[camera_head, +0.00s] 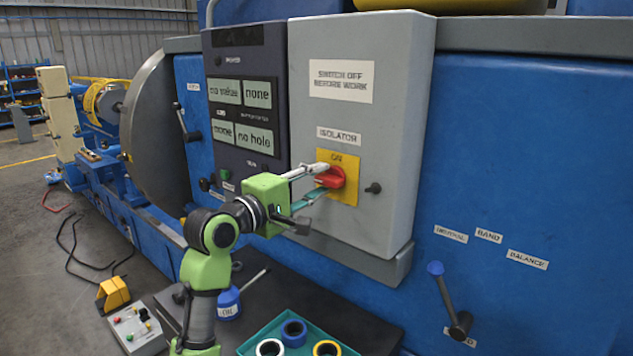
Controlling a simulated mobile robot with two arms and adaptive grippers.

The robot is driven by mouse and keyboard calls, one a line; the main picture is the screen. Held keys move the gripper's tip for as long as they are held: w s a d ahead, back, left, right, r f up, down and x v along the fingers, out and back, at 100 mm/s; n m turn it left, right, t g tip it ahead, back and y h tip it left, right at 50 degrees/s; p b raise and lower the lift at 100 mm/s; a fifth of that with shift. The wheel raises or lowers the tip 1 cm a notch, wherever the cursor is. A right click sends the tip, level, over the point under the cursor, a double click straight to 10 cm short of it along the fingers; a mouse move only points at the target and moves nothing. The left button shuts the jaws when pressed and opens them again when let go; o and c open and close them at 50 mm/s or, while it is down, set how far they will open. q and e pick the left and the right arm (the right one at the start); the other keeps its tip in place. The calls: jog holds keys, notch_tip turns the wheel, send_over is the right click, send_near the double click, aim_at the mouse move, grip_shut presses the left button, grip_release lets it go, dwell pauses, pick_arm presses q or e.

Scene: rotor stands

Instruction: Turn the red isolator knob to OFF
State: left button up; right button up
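The red isolator knob (334,178) sits on a yellow plate (349,190) on the front of the grey isolator box (390,120). The plate lies under the "ISOLATOR" label, and small lettering at its top is partly legible. My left gripper (322,180) comes in from the left with its fingers spread, one above and one below the knob's left part. Whether the fingers touch the knob cannot be told. The fingertips hide part of the knob and plate. My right gripper is not in view.
A dark display panel (243,110) adjoins the box on the left. A small black knob (373,188) is right of the yellow plate. A blue-knobbed lever (447,300) stands at the lower right. Below are a teal tray (262,335) with several rings and a blue bottle (229,302).

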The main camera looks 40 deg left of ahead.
pick_arm(q)
jog(key=s, duration=1.2)
jog(key=shift+a, duration=0.45)
